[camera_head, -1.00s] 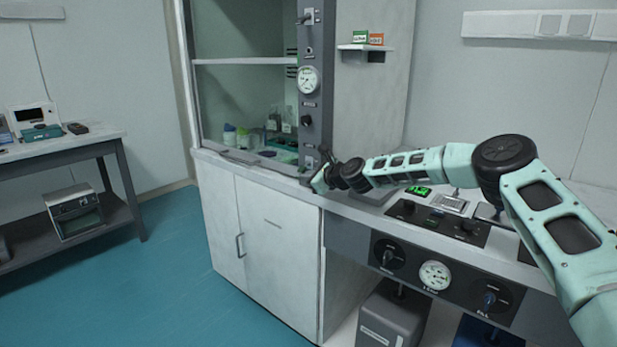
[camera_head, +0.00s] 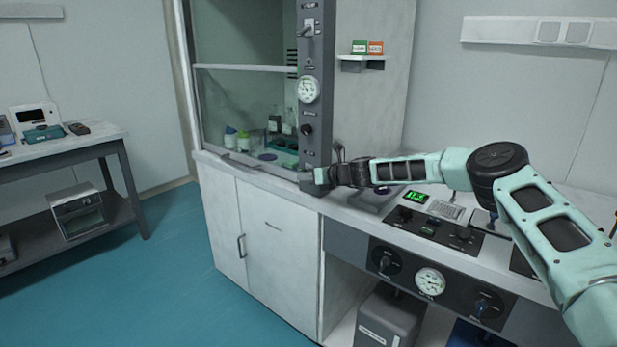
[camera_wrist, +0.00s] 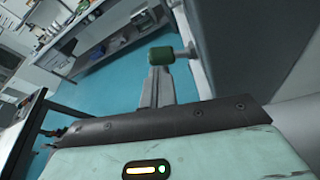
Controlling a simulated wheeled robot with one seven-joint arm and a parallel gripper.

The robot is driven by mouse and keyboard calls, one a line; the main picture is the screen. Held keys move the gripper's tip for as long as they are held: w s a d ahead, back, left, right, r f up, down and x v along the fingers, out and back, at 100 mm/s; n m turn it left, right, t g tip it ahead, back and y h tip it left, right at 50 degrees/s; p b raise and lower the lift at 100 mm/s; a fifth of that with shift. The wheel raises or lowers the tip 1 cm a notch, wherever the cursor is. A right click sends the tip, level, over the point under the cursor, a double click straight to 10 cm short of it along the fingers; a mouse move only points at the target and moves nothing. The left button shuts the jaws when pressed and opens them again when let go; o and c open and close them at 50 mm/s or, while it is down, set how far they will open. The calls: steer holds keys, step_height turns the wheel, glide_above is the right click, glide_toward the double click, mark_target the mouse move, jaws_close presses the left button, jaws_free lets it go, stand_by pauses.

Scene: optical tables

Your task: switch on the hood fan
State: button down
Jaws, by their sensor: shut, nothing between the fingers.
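The fume hood's dark control column (camera_head: 315,90) stands at the hood's right front edge. It carries a lever switch (camera_head: 308,28) near the top, a round gauge (camera_head: 309,90) and a black knob (camera_head: 307,130). My gripper (camera_head: 320,177) is at the foot of the column and hides part of it. In the wrist view, my gripper's fingers (camera_wrist: 158,74) are together and empty. A green cap on a metal stem (camera_wrist: 160,55) sticks out from the panel on the right, just beyond the fingertips. I cannot tell whether they touch it.
The hood sash (camera_head: 245,66) is partly raised, with bottles inside. A small shelf (camera_head: 362,57) bears two boxes. A side table (camera_head: 75,143) stands left; the blue floor between is clear.

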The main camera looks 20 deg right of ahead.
steer(key=shift+r+p, duration=0.55)
steer(key=shift+r, duration=0.25)
